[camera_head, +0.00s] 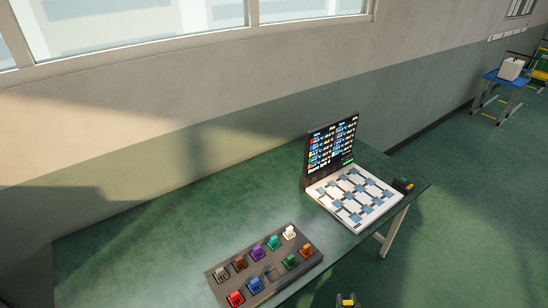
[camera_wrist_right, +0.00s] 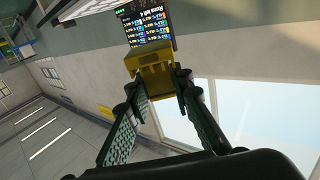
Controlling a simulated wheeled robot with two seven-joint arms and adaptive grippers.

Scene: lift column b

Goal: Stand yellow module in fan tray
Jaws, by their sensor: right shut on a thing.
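The yellow module (camera_wrist_right: 150,70) is between the fingertips of my right gripper (camera_wrist_right: 158,86) in the right wrist view, and the fingers are shut on it. In the head view, a small yellow and grey part of the module and gripper (camera_head: 346,300) shows at the bottom edge, in front of the table. A dark tray (camera_head: 216,284) at the table's front holds several coloured modules in two rows. One place in its front row (camera_head: 272,273) looks empty. The pictures do not say whether this is the fan tray. My left gripper is not in view.
A white board (camera_head: 322,197) with grey-blue squares and an upright dark screen (camera_head: 332,142) stands at the table's right end. The green table (camera_head: 150,240) is clear to the left. A blue stand (camera_head: 507,80) is far off.

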